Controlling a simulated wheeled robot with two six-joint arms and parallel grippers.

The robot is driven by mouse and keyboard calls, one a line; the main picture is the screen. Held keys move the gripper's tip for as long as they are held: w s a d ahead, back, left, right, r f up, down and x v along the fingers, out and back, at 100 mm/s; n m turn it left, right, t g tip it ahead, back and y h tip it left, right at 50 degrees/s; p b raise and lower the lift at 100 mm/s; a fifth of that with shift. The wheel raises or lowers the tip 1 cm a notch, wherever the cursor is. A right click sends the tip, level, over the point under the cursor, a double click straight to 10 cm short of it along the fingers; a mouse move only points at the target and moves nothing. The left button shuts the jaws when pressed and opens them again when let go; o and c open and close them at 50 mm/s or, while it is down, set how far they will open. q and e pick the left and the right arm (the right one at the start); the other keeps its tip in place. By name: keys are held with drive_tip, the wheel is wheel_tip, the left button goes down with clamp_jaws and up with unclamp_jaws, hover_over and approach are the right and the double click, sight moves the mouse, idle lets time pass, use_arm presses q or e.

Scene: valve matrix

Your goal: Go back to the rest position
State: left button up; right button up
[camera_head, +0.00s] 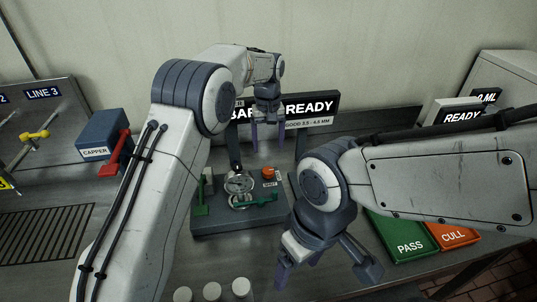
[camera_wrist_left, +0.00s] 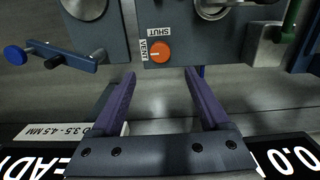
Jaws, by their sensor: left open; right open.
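My left gripper (camera_head: 268,142) points down behind the valve block (camera_head: 215,228), in front of the dark READY sign (camera_head: 318,104). In the left wrist view its two purple fingers (camera_wrist_left: 160,78) are spread apart with nothing between them. The orange vent knob (camera_wrist_left: 160,52) on the block lies just beyond the fingertips, apart from them; its labels read VENT and SHUT. My right gripper (camera_head: 326,272) is open and empty at the front of the bench, right of the block. Its arm comes in from the right. Part of the block's right side is hidden by it.
A green PASS tray (camera_head: 392,232) and an orange CULL tray (camera_head: 455,236) are at right, under my right arm. A blue capper (camera_head: 100,146) with a red lever (camera_head: 118,152) and a LINE 3 panel (camera_head: 62,105) stand left. Several white round pieces (camera_head: 212,291) are at the front.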

use_arm(q)
drive_tip(key=shift+r, duration=0.25)
drive_tip(key=s+r+m, duration=0.3)
drive_tip(key=s, duration=1)
drive_tip(key=s+r+m, duration=0.4)
drive_tip(key=s, duration=1)
drive_tip(key=s+a+f+m, duration=0.1)
drive_tip(key=s+a, duration=0.1)
drive_tip(key=s, duration=0.3)
drive_tip(key=s+a+f+m+h, duration=0.1)
drive_tip(key=s+a+f, duration=0.1)
drive_tip(key=s, duration=0.4)
drive_tip(key=shift+s+f+m, duration=0.2)
drive_tip(key=shift+f+m, duration=0.05)
drive_tip(key=shift+m, duration=0.15)
